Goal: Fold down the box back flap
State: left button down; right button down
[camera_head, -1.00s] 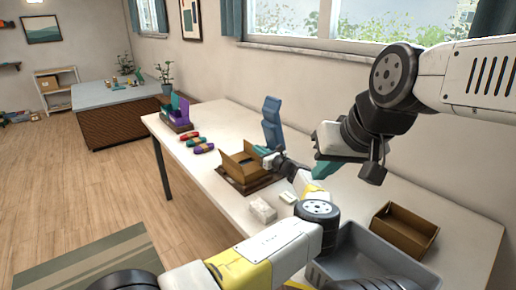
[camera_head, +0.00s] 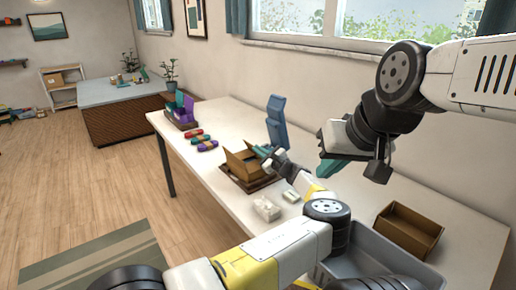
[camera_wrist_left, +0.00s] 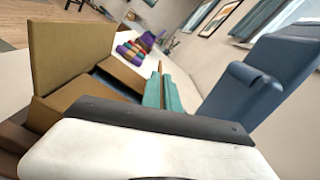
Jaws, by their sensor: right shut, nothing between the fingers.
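The open cardboard box (camera_head: 243,167) stands on a dark base on the white table. In the left wrist view one of its flaps (camera_wrist_left: 70,52) stands up at the left, beside the box's opening. My left gripper (camera_head: 264,152) is at the back right side of the box. In the left wrist view its teal fingers (camera_wrist_left: 163,92) are close together around a thin brown edge, which looks like the back flap (camera_wrist_left: 160,70) seen edge-on. My right gripper (camera_head: 326,170) is shut and empty, in the air above the table to the right of the box.
A blue upright stand (camera_head: 276,122) is close behind the box. Coloured rolls (camera_head: 203,140) and a purple holder (camera_head: 182,108) lie farther left. A white block (camera_head: 267,208), a grey bin (camera_head: 365,255) and a brown open box (camera_head: 408,230) are at the near right.

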pick_arm(q)
jog(key=c, duration=1.6)
grip_release()
jog(key=shift+v, duration=3.95)
